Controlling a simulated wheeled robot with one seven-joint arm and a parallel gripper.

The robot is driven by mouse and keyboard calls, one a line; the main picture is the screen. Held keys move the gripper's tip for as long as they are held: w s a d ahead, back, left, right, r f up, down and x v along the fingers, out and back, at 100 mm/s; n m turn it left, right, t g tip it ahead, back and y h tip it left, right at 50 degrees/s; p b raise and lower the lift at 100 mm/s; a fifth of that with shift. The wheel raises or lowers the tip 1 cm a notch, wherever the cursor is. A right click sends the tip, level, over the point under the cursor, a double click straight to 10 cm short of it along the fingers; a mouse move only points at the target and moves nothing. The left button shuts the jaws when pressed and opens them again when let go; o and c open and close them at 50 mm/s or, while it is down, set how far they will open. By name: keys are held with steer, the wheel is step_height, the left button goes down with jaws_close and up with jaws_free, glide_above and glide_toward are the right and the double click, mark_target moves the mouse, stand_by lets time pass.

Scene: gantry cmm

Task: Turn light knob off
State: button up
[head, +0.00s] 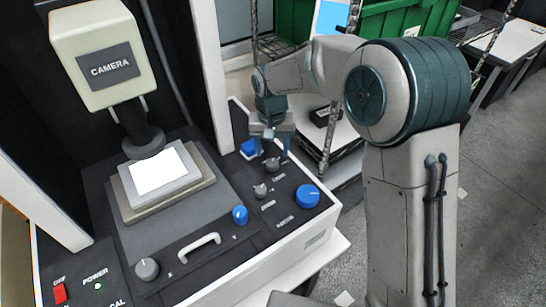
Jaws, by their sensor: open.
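My gripper (270,148) is open and points down over the back of the control panel (285,235). A small grey knob (272,164) is just below and between its fingers; I cannot tell whether they touch it. A second small grey knob (260,190) is nearer the front, and a large blue knob (307,196) is to the right. The small white labels beside these knobs are too blurred to read, so I cannot tell for certain which is the light knob. The stage plate (158,175) glows bright white.
A camera head (105,55) hangs above the stage at left. A blue knob (239,215), a white handle (200,245) and a grey knob (147,268) line the front. A red switch (60,293) is at lower left. White uprights (208,75) flank the stage. Green bins (400,22) are behind.

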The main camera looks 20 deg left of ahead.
mark_target(272, 163)
steer(key=shift+f, duration=2.4)
